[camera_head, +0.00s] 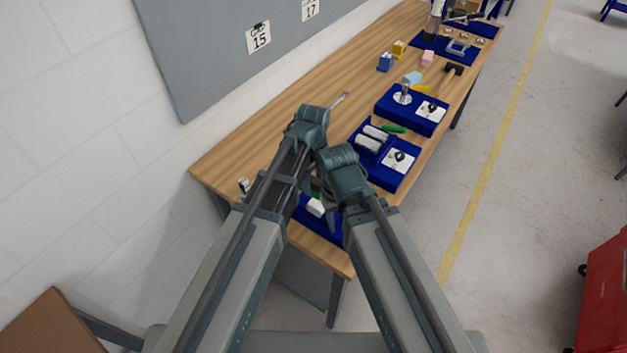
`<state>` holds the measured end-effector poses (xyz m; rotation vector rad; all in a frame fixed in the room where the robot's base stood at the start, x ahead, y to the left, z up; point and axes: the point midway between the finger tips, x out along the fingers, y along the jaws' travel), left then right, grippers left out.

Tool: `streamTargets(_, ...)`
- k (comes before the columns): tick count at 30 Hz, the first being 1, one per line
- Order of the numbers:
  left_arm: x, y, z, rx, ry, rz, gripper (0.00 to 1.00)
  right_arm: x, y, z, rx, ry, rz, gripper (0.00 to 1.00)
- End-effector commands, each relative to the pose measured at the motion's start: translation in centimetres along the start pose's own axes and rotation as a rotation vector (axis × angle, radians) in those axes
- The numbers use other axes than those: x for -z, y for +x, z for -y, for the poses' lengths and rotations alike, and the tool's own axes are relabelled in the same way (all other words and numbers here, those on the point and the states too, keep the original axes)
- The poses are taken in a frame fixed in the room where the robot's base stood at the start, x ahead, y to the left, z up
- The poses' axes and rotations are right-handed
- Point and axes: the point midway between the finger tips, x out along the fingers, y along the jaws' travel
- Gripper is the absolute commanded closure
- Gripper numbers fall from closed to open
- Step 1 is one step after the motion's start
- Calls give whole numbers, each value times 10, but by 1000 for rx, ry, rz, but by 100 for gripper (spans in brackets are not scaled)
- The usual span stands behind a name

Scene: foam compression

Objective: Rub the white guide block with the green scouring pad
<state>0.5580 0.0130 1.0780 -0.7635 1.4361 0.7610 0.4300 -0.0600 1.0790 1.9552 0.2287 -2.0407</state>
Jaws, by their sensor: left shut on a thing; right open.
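The white guide block (315,207) sits on a blue mat (329,228) at the near end of the wooden table, partly hidden by my arms. My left gripper (308,184) points down just above and behind the block. It is shut on the green scouring pad (316,192), of which only a small green sliver shows between my arms. I cannot tell whether the pad touches the block. My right gripper (331,221) is open beside the block on its right, and its fingers are largely hidden by its own arm.
A blue tray with white cylinders (369,143) and a blue tray with a metal post (402,95) stand farther along the table (260,130). A small white-and-dark item (244,185) is near the left table edge, beside the wall.

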Motion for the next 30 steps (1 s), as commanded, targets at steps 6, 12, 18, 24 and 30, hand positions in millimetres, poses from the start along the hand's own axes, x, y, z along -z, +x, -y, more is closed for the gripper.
streamTargets(6, 0, -18, 0, 0, 0, 0, 91, -1, -17, -2, 0, 0, 0, 50)
streamTargets(12, 0, -16, 0, 0, 0, 0, 91, -1, -16, -2, 0, 0, 0, 50)
streamTargets(18, 0, -22, 0, 0, 0, 0, 91, -2, -22, -2, 0, 0, 0, 50)
streamTargets(24, 0, -40, 0, 0, 0, 0, 91, -2, -40, -4, 0, 0, 0, 50)
streamTargets(30, 0, -47, 0, 0, 0, 0, 91, -3, -47, -4, 0, 0, 0, 50)
